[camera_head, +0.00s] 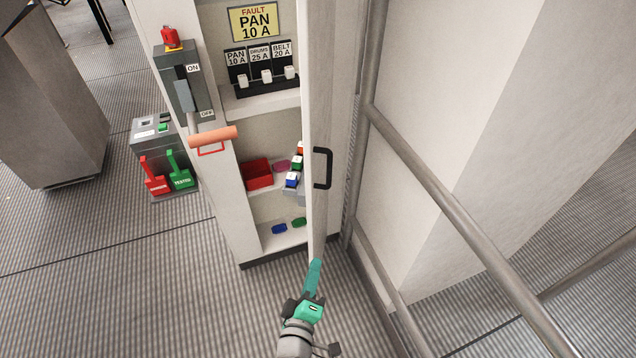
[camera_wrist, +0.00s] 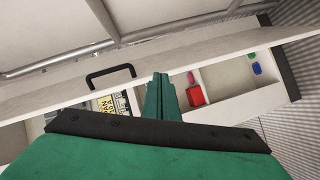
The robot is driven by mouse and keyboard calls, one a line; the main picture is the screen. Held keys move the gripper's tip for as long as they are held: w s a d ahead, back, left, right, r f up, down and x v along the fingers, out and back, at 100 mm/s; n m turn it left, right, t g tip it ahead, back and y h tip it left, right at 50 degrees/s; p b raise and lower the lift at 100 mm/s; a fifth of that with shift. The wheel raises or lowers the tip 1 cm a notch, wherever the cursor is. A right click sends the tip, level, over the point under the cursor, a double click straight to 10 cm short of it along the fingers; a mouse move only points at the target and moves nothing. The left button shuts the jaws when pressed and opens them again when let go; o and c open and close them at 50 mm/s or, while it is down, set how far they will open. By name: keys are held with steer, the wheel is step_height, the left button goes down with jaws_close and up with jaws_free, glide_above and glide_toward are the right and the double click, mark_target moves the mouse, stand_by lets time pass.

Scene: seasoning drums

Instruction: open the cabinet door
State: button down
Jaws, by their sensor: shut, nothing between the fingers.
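The cabinet door (camera_head: 320,110) is a tall white panel, seen nearly edge-on and swung out from the white cabinet (camera_head: 228,185). The shelves inside show to the left of it. A black handle (camera_head: 324,168) is on the door's right-hand face. My green gripper (camera_head: 315,268) is shut and empty, at the door's lower edge and below the handle; whether it touches the door I cannot tell. In the wrist view, the closed fingers (camera_wrist: 160,95) overlap the door panel (camera_wrist: 220,55), with the handle (camera_wrist: 110,74) to their left.
Metal railing (camera_head: 440,172) runs close along the door's right side. Inside the cabinet are fuse holders (camera_head: 262,75) and a red bin (camera_head: 257,174). A lever with an orange grip (camera_head: 213,136) sticks out at left. The floor in front of the cabinet is clear.

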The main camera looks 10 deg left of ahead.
steer(key=w+a+r+n+t+h, duration=0.25)
steer(key=w+a+r, duration=0.25)
steer(key=w+r, duration=0.55)
steer(key=w+d+r, duration=0.1)
steer(key=w, duration=0.7)
steer(key=shift+d+g+h, duration=0.25)
steer(key=shift+g+h, duration=0.1)
steer(key=shift+h, duration=0.1)
steer(key=shift+w, duration=0.15)
